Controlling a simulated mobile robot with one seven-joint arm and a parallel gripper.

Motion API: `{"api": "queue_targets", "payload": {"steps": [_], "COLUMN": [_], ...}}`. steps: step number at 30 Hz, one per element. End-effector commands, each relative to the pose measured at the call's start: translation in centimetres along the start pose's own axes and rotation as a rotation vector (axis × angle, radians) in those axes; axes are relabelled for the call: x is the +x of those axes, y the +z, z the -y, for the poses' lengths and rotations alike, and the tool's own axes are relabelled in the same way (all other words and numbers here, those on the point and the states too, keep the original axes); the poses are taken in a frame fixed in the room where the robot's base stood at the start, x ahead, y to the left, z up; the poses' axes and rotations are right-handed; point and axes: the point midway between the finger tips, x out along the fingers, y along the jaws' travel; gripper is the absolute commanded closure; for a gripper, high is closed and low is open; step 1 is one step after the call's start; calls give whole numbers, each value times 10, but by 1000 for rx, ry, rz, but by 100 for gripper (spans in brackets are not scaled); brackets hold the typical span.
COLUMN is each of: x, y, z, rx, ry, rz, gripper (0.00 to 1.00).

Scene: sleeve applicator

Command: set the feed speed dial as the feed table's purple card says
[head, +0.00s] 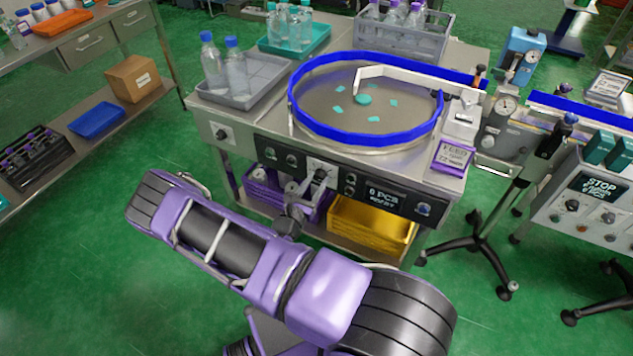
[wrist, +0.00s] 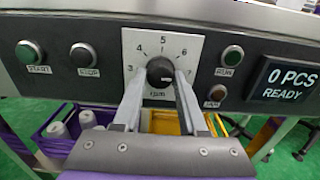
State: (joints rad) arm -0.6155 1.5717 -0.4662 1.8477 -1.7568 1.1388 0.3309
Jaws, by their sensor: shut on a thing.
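The feed speed dial has a black knob (wrist: 159,71) on a white plate (wrist: 138,47) marked 3 to 7 and "rpm". My gripper (wrist: 160,84) is shut on the knob, one finger on each side. The knob's pointer is not clear enough to read. In the head view the dial plate (head: 323,168) is on the table's front panel, with my gripper (head: 318,180) at it. The purple card (head: 453,156) stands at the feed table's right front corner. Its top line looks like "FEED" and its lower line seems to start with "72"; the rest is too small.
Start (wrist: 29,52) and stop (wrist: 83,55) buttons sit left of the dial. A display (wrist: 288,79) reading "0 PCS READY" is on the right. A blue-rimmed round table (head: 365,135) is above. Purple (head: 262,190) and yellow bins (head: 372,228) sit below.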

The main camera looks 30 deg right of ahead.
Motion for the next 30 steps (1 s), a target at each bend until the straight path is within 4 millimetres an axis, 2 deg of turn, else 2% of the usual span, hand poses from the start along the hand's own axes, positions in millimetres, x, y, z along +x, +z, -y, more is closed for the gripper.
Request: {"api": "queue_targets", "payload": {"steps": [2, 3, 8, 16, 20, 23, 30], "x": [-1, -1, 0, 0, -8, -22, -79], "y": [0, 0, 0, 0, 0, -1, -1], "z": [0, 0, 0, 0, -1, -1, -2], "rx": [0, 0, -1, -1, 0, -1, -1], "ry": [1, 1, 0, 0, 0, 3, 5], "rz": [-1, -1, -1, 0, -1, -3, -2], "gripper": [100, 57, 29, 29, 29, 29, 29]}}
